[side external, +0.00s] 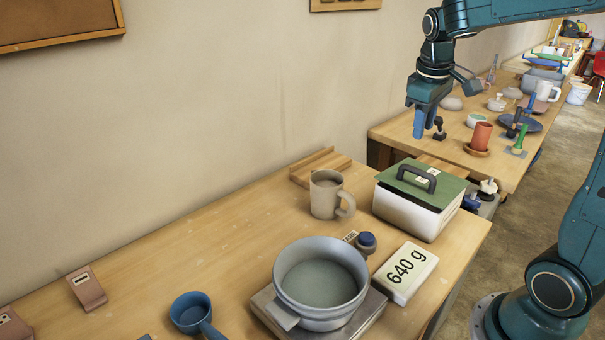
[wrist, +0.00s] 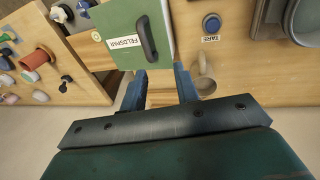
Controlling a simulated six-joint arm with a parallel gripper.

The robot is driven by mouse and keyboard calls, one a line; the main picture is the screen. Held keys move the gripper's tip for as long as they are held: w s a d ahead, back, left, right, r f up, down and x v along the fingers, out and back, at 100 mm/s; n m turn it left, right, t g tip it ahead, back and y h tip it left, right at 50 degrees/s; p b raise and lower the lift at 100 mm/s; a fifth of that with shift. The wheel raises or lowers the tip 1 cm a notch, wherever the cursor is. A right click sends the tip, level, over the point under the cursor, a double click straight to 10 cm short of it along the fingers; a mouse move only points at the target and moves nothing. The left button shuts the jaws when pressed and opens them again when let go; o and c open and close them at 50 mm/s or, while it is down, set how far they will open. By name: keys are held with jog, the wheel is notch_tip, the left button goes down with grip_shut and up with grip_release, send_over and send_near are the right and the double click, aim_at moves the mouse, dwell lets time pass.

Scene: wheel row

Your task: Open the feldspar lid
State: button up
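The feldspar lid (side external: 445,187) is green with a dark arched handle (side external: 417,176) and lies on a cream box (side external: 405,215) at the table's right end. In the wrist view the lid (wrist: 100,50) carries a FELDSPAR label, and its dark handle (wrist: 147,38) stands beside the label. My gripper (side external: 429,132) hangs above and behind the box, apart from the lid. In the wrist view my gripper (wrist: 160,88) is open, its two blue fingers spread with nothing between them. The inside of the box is hidden.
A beige mug (side external: 326,196) stands left of the box. A grey pot (side external: 320,290) sits on a scale with a blue TARE button (side external: 366,240) near a 640 g block (side external: 405,272). A second table (side external: 388,131) behind holds several objects. The table's left middle is clear.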

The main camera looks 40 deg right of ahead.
jog(key=shift+s+a+r, duration=0.25)
jog(key=shift+s+a, duration=0.1)
jog(key=shift+a, duration=0.3)
grip_shut()
jog(key=w+f+n, duration=0.5)
jog(key=f+n, duration=0.2)
jog(key=n, duration=1.1)
jog(key=shift+d+f+g, duration=0.25)
jog(key=shift+g, duration=0.15)
